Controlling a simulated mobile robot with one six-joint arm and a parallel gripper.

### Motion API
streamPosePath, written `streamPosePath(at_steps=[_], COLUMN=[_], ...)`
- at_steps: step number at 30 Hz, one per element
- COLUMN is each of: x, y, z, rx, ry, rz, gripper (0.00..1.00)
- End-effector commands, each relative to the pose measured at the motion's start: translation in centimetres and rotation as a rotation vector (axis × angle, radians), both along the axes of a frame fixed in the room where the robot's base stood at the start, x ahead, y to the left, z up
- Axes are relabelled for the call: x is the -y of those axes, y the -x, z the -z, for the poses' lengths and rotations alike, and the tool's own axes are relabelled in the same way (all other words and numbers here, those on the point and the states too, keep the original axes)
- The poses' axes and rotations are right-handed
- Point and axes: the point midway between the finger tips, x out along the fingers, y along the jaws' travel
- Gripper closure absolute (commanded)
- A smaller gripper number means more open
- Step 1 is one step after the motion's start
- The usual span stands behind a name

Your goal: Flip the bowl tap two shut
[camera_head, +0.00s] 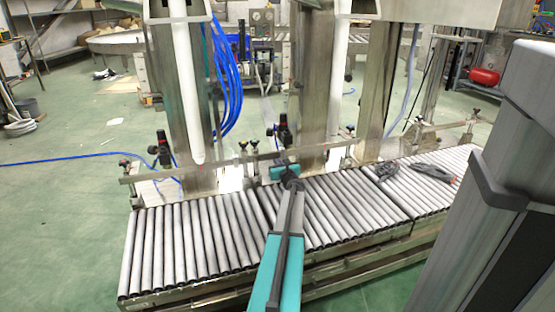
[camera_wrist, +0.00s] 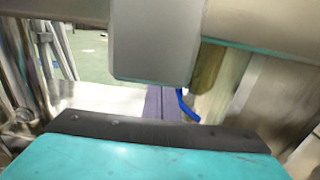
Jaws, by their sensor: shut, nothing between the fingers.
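My gripper (camera_head: 284,166) is at the end of my teal and grey arm, above the back edge of the roller conveyor, in front of the steel columns. It is small and seen from behind in the head view, and it looks shut and empty. I cannot pick out bowl tap two with certainty. A black fitting (camera_head: 283,133) stands just behind and above my gripper, and a similar one (camera_head: 163,150) stands further left. I cannot tell whether either is a tap, or whether my gripper touches anything. In the blurred wrist view a large grey block (camera_wrist: 152,42) fills the top middle.
The roller conveyor (camera_head: 190,245) runs across the front, with dark tools (camera_head: 434,172) lying on its right end. White lances (camera_head: 186,90) and (camera_head: 338,60) hang by the columns. Blue hoses (camera_head: 228,85) hang near the left column. A rail with clamps (camera_head: 230,160) runs behind the rollers. The green floor at left is mostly open.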

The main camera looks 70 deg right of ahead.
Motion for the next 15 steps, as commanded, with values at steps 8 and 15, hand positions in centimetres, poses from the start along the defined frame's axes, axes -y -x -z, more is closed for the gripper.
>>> streamPosePath(at_steps=[8, 15], x=[0.7, 1.1], y=[-1.1, -1.6], z=[0.0, 0.0], rx=[0.001, 0.001], ry=[-0.001, -0.001], rz=[0.000, 0.000], gripper=[1.00, 1.00])
